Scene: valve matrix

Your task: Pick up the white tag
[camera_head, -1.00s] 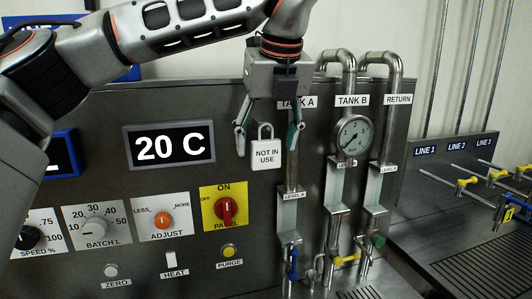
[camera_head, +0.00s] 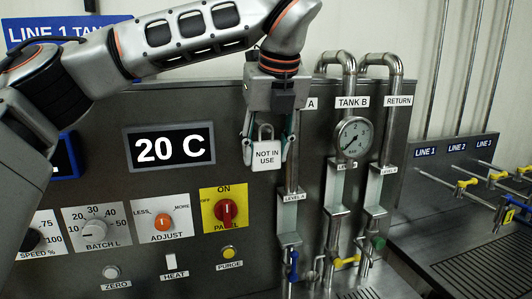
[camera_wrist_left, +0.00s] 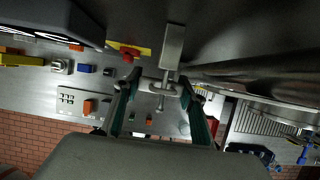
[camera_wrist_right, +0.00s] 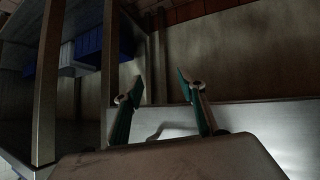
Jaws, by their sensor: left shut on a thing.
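The white tag (camera_head: 267,155), a padlock-shaped plate reading "NOT IN USE" with a grey shackle, hangs upright in front of the dark panel, left of the Tank A pipe. My left gripper (camera_head: 266,145) points down from above and is shut on the tag, one finger at each side. In the left wrist view the fingers of my left gripper (camera_wrist_left: 157,88) stand around a thin pale piece seen nearly end-on; its details are too small to tell. My right gripper (camera_wrist_right: 157,82) shows only in the right wrist view, open and empty.
The panel holds a "20 C" display (camera_head: 169,149), a red knob (camera_head: 226,210) on a yellow plate, and an orange knob (camera_head: 163,221). Pipes with a round gauge (camera_head: 353,138) and coloured valve handles stand right of the tag. A grey bench (camera_head: 440,240) lies further right.

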